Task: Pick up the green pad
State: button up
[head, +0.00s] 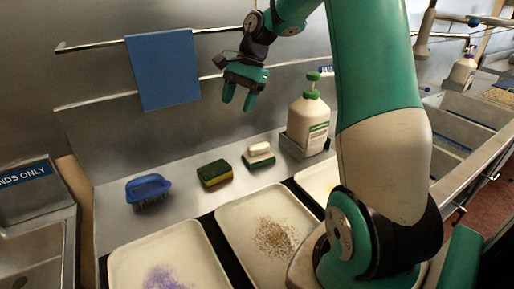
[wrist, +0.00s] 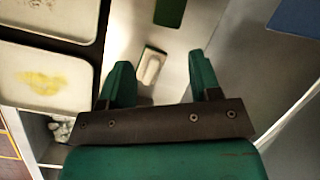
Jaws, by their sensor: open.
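A sponge with a dark green pad on top and a yellow lower layer (head: 214,173) lies on the steel ledge in the head view. Its green face shows at the top edge of the wrist view (wrist: 170,12), partly cut off. My gripper (head: 239,101) is open and empty, in the air above the ledge, fingers pointing down. It touches neither piece.
A blue brush (head: 148,188) lies left of the sponge. A white pump bottle (head: 308,122) stands in a holder to the right. Trays with purple (head: 120,262) and brown grains (head: 227,222) lie in front. A blue cloth (head: 163,70) hangs on rails behind.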

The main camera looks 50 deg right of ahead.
jog(key=s+d+f+m, duration=0.1)
jog(key=d+f+m, duration=0.2)
jog(key=d+m, duration=0.75)
jog(key=n+p, duration=0.2)
jog(key=n, duration=0.1)
send_near(259, 145)
jog(key=x, duration=0.4)
jog(key=shift+f, duration=0.35)
jog(key=shift+t, duration=0.3)
jog(key=shift+p+x, duration=0.85)
jog(key=shift+x, duration=2.05)
jog(key=shift+s, duration=0.1)
jog(key=c, duration=1)
